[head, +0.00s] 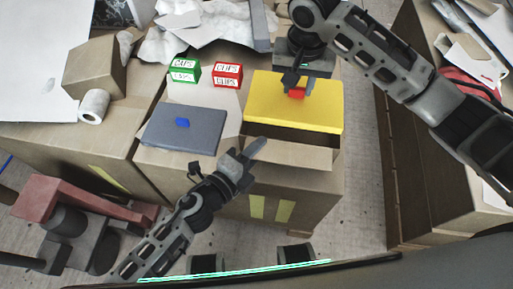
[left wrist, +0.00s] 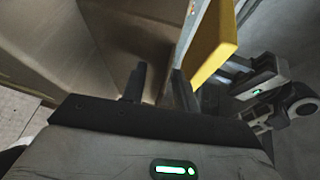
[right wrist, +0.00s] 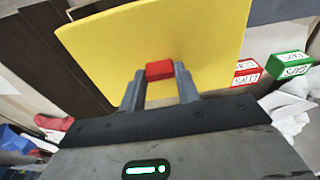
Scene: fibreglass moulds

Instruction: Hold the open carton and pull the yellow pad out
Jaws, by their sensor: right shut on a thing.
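The yellow pad (head: 270,112) is a thick slab over the carton's opening, with a dark gap under its near edge. Its red tab (head: 297,94) sits between the fingers of my right gripper (head: 295,84), which is shut on it; the right wrist view shows this tab (right wrist: 159,70) against the pad (right wrist: 205,40). The brown carton (head: 230,205) has an open front flap (head: 295,153). My left gripper (head: 248,156) is at the flap's left end. In the left wrist view its fingers (left wrist: 160,88) are apart with brown cardboard between them; whether they touch it is unclear.
Left of the pad are a grey laptop-like slab (head: 180,132) with a blue patch, a green box (head: 184,72) and a red box (head: 227,75). A brown block (head: 95,67) and a white roll (head: 94,106) lie farther left. Another cardboard stack (head: 420,170) stands right, across a floor gap.

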